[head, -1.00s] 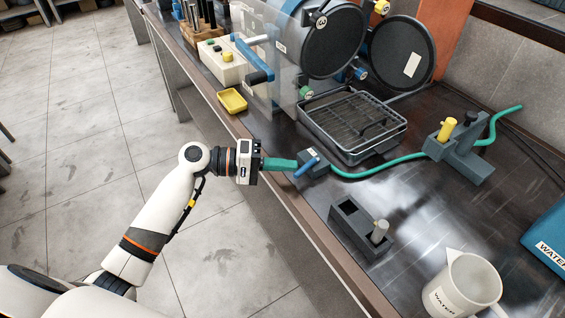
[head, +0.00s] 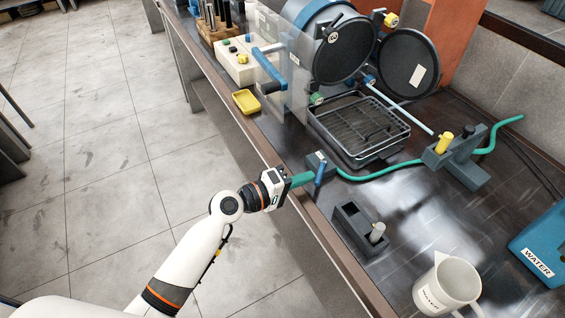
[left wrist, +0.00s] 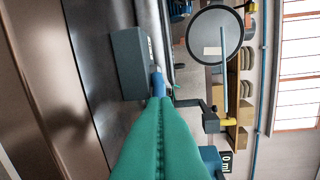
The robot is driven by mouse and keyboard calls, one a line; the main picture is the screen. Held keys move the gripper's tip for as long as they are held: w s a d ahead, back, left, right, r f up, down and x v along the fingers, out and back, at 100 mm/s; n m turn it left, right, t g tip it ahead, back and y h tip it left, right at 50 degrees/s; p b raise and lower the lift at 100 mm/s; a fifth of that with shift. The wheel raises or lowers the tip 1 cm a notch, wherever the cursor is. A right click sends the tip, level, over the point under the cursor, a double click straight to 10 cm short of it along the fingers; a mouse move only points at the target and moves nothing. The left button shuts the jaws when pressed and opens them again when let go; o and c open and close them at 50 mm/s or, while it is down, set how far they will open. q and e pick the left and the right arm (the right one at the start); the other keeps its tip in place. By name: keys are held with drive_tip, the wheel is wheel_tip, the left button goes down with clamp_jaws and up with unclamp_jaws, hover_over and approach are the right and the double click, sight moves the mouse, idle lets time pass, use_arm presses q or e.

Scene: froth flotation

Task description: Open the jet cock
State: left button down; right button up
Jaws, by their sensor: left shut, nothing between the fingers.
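The jet cock is a small grey block (head: 326,161) with a blue lever (head: 319,175) near the front edge of the bench. A green hose (head: 380,170) runs from it to a grey stand (head: 463,165) with a yellow knob (head: 444,143). My left gripper (head: 304,178) is shut and empty. Its green fingers point at the lever, with their tips at or very close to it. In the left wrist view, the shut fingers (left wrist: 160,135) end at the blue lever (left wrist: 158,86) beside the grey block (left wrist: 128,63); I cannot tell whether they touch. My right gripper is not in view.
A straight pale-blue streak (head: 400,109) runs between the stand and the round machine (head: 345,50). A wire-rack tray (head: 360,130) lies behind the cock. A grey two-hole holder (head: 351,226), a white jug (head: 440,290) and a yellow dish (head: 246,102) stand nearby.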

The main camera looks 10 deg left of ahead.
sight(318, 186)
use_arm(q)
drive_tip(key=n+t+y+p, duration=0.1)
drive_tip(key=d+n+y+p, duration=0.1)
drive_tip(key=s+d+t+y+p, duration=0.1)
drive_tip(key=shift+r+n+t, duration=0.25)
drive_tip(key=shift+n+t, duration=0.05)
drive_tip(key=shift+n, duration=0.1)
drive_tip(key=shift+d+n+t+y+p, duration=0.3)
drive_tip(key=shift+n+y+p, duration=0.1)
drive_tip(key=shift+p, duration=0.1)
drive_tip(key=shift+d+f+p, duration=0.3)
drive_tip(key=shift+d+p, duration=0.1)
drive_tip(key=shift+d, duration=0.25)
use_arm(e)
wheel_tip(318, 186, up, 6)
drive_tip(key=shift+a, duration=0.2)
use_arm(q)
drive_tip(key=shift+d, duration=0.2)
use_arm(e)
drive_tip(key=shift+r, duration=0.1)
use_arm(q)
drive_tip(key=shift+a, duration=0.15)
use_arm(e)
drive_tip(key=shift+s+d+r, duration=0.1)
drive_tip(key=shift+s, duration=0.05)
